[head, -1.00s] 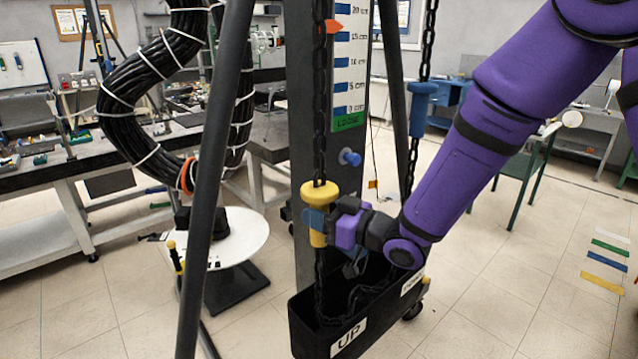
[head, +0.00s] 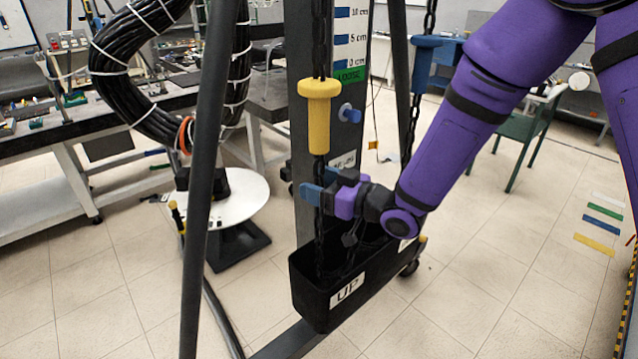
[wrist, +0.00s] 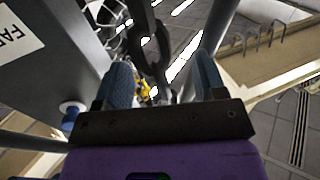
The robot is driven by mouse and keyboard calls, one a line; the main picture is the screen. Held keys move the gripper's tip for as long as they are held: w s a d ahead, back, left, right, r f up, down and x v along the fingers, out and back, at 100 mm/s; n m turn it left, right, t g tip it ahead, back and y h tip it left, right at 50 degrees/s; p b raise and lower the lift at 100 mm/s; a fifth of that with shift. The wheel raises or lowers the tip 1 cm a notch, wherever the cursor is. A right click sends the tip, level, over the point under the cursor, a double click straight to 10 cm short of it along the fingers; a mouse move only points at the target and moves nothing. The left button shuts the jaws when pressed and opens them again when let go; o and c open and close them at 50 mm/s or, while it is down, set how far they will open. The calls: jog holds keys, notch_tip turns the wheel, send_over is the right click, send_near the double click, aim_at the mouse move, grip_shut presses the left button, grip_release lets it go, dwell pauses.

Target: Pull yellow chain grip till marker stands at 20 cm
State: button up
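The yellow chain grip (head: 319,118) hangs on the left chain (head: 320,262) in front of the scale column. My gripper (head: 318,193) is below the yellow grip, apart from it, at the bare chain. In the wrist view my gripper (wrist: 166,75) has its two blue fingers spread, with dark chain links (wrist: 154,45) between them and room on both sides.
A blue grip (head: 425,65) hangs on the right chain. A black bin (head: 318,300) marked UP stands below my gripper. A dark tripod leg (head: 205,180) is at the left. A blue knob (head: 349,113) sits on the column. A bundle of black cable (head: 125,75) hangs behind.

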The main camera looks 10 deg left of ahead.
jog(key=v, duration=1)
jog(key=shift+d, duration=0.35)
jog(key=shift+s+r, duration=0.1)
